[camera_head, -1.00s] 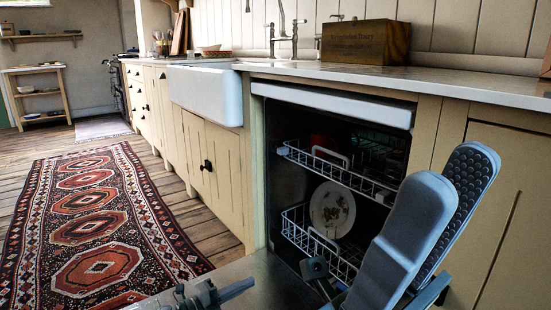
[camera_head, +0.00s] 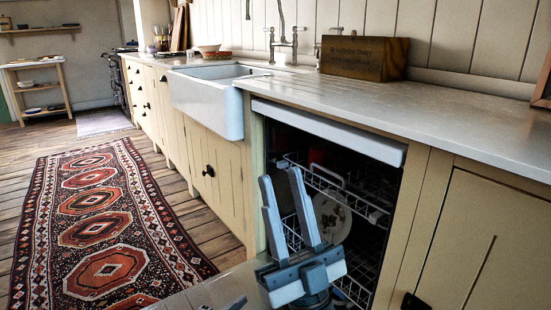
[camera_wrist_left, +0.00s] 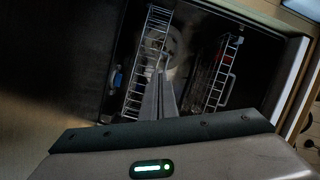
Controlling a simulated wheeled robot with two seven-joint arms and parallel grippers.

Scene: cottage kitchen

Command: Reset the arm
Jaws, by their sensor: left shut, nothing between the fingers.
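My left gripper (camera_head: 236,303) is the lower one in the head view, and only a small dark tip of it shows at the bottom edge. In the left wrist view its fingers (camera_wrist_left: 160,95) lie together with nothing between them, pointing toward the dishwasher's racks. My right gripper (camera_head: 281,180) stands in front of the dishwasher opening in the head view. Its two fingers point up and are apart, with no object held between them.
The open dishwasher holds an upper rack (camera_head: 327,174), a lower rack (camera_head: 352,290) and a patterned plate (camera_head: 332,218). Its lowered door (camera_head: 205,292) lies below. The worktop (camera_head: 430,110) above is mostly clear beside a wooden box (camera_head: 364,57). A rug (camera_head: 95,230) covers the floor left.

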